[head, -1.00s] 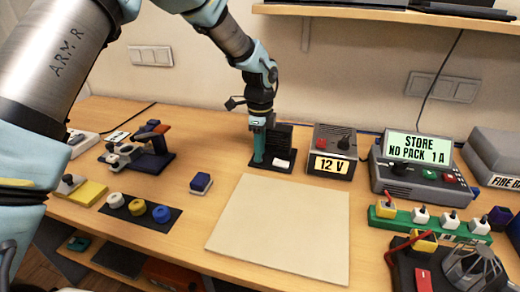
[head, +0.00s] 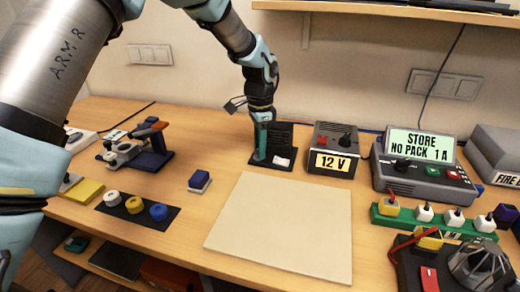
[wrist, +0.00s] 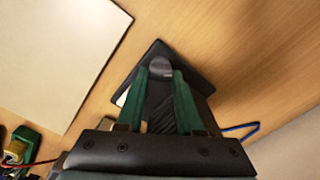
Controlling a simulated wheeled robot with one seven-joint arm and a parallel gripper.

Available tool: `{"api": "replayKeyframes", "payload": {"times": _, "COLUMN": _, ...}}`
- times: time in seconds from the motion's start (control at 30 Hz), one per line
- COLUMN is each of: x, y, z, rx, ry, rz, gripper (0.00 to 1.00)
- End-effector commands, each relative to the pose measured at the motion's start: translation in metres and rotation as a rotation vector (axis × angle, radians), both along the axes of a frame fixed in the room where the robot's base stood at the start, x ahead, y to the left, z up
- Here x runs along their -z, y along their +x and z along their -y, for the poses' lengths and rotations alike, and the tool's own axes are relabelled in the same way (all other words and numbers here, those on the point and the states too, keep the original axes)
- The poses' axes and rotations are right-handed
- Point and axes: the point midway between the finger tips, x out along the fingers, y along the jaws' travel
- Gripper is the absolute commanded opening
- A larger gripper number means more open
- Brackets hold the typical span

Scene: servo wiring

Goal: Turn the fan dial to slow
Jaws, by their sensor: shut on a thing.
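The fan unit is a black ribbed block (head: 280,138) on a flat black base with a small white label (head: 283,162), at the back middle of the bench. My gripper (head: 261,155) points down over the left part of its base. In the wrist view, the green fingers of my gripper (wrist: 165,82) stand either side of a dark rounded dial (wrist: 160,68) and are shut on it. The black base (wrist: 197,79) shows beneath. The fingers hide part of the dial, and its pointer setting cannot be read.
A 12 V supply (head: 334,150) stands close to the right of the fan unit. A charger (head: 425,165) reading "STORE NO PACK 1 A" is farther right. A small blue block (head: 200,180) and a pale mat (head: 283,225) lie in front. The mat is bare.

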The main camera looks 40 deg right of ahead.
Motion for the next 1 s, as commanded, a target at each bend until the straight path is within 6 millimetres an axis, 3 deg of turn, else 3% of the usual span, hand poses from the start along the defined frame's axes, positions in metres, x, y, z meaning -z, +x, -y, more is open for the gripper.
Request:
{"api": "replayKeyframes", "payload": {"times": 0.5, "x": -0.0001, "y": 0.0024, "z": 0.0005, "rx": -0.373, "ry": 0.000, "rz": 0.001, "gripper": 0.00}}
{"api": "replayKeyframes", "payload": {"times": 1.0, "x": -0.0008, "y": 0.0032, "z": 0.0004, "rx": -0.467, "ry": -0.001, "rz": 0.001, "gripper": 0.00}}
